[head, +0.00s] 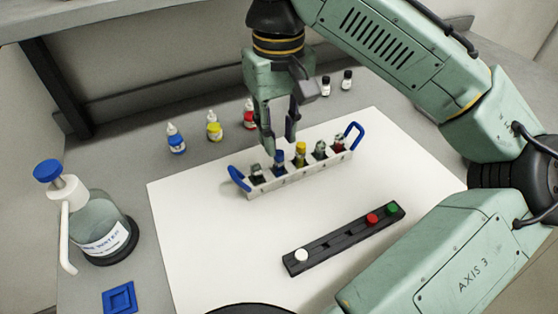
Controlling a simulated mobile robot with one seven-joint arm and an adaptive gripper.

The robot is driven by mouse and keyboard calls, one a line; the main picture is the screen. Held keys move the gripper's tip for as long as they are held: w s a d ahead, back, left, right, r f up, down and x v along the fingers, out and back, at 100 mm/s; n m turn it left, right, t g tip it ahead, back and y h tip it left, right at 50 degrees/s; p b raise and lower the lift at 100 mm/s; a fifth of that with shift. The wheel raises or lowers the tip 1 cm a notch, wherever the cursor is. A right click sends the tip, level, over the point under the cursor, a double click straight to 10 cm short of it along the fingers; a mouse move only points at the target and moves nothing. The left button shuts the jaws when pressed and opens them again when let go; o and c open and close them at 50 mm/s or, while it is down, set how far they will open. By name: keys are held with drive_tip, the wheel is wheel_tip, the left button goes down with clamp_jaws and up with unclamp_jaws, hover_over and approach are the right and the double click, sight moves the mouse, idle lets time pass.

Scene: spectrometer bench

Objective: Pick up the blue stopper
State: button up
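The blue stopper (279,157) shows as a small blue cap on a vial in the white rack (287,183), second from the left. My gripper (280,145) points down over the left half of the rack. Its two fingers are apart, with a gap between the tips. The fingertips are just above the blue stopper. I cannot tell whether either finger touches it. A yellow stopper (300,148) stands right beside it in the rack.
Other vials fill the rack, which has blue end handles (238,179). A black strip (335,243) in front holds white, red and green stoppers. Dropper bottles (214,128) stand behind, a wash bottle (100,225) at left. The white sheet (205,245) has free room front left.

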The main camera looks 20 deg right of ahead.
sight(279, 153)
wheel_tip(279, 153, down, 4)
drive_tip(key=b, duration=0.3)
drive_tip(key=shift+r, duration=0.1)
drive_tip(key=shift+r, duration=0.1)
drive_tip(key=shift+c, duration=0.5)
drive_tip(key=c, duration=0.4)
